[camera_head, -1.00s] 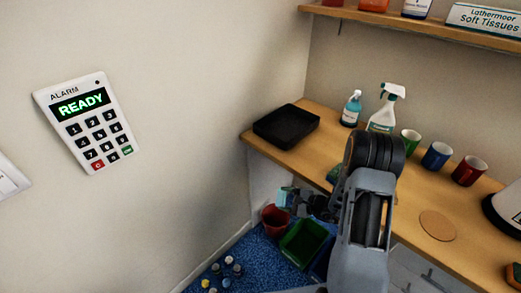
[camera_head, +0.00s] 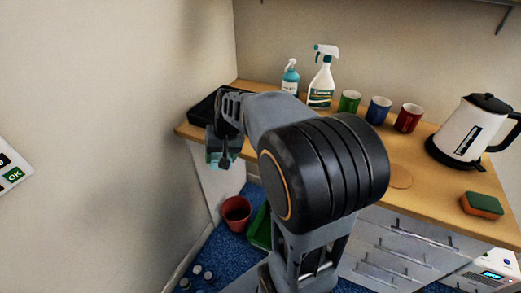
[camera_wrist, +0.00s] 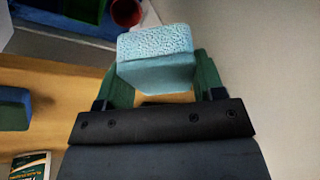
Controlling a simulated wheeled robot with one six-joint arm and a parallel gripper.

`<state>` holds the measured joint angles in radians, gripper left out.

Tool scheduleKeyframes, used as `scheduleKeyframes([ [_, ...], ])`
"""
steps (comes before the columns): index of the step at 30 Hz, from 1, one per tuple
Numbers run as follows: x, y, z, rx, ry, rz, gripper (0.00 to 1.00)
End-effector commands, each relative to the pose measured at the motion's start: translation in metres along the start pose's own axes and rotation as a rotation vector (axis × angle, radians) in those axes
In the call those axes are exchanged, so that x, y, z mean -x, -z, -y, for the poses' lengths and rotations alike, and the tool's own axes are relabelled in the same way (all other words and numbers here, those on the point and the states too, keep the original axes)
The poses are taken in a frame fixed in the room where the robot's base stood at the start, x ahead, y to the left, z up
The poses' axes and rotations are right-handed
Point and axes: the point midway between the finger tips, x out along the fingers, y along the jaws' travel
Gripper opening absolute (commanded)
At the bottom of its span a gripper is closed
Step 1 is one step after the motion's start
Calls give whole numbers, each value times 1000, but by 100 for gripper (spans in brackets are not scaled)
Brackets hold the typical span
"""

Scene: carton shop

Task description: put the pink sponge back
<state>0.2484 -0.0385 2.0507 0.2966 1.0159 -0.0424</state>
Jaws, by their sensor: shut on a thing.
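My gripper (camera_head: 222,158) is shut on a light blue sponge (camera_wrist: 155,58), held between its two fingers in the wrist view. The held sponge looks light blue, not pink. In the head view my gripper is at the left end of the wooden counter (camera_head: 420,180), in front of the black tray (camera_head: 204,106), which it partly hides. I see no pink sponge in either view. A green-and-orange sponge (camera_head: 482,205) lies on the counter at the right. A blue-and-green block, likely a sponge, (camera_wrist: 14,108) shows at the wrist view's left edge.
A soap bottle (camera_head: 290,78), a spray bottle (camera_head: 322,80), green (camera_head: 349,102), blue (camera_head: 378,109) and red (camera_head: 407,118) mugs and a kettle (camera_head: 462,130) stand along the counter. A red bin (camera_head: 236,213) and a green bin (camera_head: 260,230) stand below. The wall is close at left.

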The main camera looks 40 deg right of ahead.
Motion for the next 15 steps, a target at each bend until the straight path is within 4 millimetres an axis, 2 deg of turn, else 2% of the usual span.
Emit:
scheduleKeyframes([
  [3, 31, 0, -20, 71, -109, -134, 43],
  [9, 80, -2, -41, 103, -215, -249, 43],
  [12, 91, 0, -48, 103, -237, -268, 43],
  [15, 91, 9, -59, 100, -246, -273, 43],
])
